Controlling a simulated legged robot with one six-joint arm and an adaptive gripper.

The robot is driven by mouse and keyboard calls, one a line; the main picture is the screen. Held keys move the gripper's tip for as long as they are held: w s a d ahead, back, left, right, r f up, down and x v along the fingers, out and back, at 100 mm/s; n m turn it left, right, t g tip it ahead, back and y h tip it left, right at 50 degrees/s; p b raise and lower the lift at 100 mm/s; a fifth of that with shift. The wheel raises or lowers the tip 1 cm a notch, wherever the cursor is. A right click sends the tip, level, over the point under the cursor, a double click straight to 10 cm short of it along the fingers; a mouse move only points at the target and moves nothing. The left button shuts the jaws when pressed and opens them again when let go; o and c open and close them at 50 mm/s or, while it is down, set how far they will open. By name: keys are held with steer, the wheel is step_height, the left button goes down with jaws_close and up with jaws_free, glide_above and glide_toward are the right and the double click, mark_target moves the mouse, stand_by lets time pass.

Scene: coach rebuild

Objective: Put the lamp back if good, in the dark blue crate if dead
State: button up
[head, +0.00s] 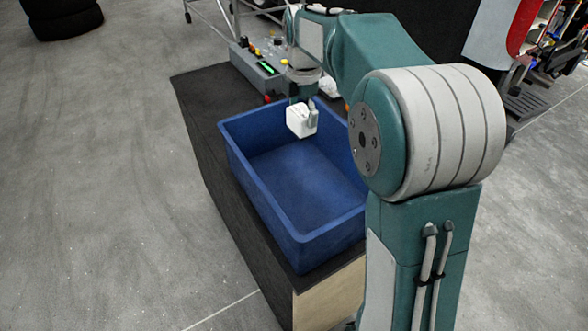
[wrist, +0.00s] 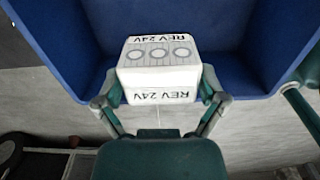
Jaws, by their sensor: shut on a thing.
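My gripper (head: 304,108) is shut on a white box-shaped lamp (head: 301,120) and holds it over the far part of the dark blue crate (head: 298,237). In the wrist view the lamp (wrist: 158,66) sits between both fingers of my gripper (wrist: 160,98). Its faces read "REV 24V" and one shows three round marks. The blue crate (wrist: 60,40) fills the area behind it in the wrist view. The crate's visible floor looks empty in the head view. I cannot tell from these frames whether the lamp is lit.
The crate stands on a dark-topped bench (head: 205,110). A grey control box (head: 256,68) with a green display and coloured buttons sits at the bench's far end. Black tyres (head: 65,22) lie on the floor at the far left. The grey floor at left is clear.

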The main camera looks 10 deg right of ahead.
steer(key=shift+s+d+f, duration=0.1)
steer(key=shift+d+f, duration=0.05)
steer(key=shift+f, duration=0.25)
steer(key=f, duration=0.2)
steer(key=a+f, duration=0.1)
steer(key=f, duration=0.2)
steer(key=shift+d, duration=0.3)
steer(key=o, duration=0.9)
steer(key=shift+o, duration=0.2)
steer(key=shift+a, duration=0.15)
step_height(320, 180, up, 12)
steer(key=shift+f, duration=0.15)
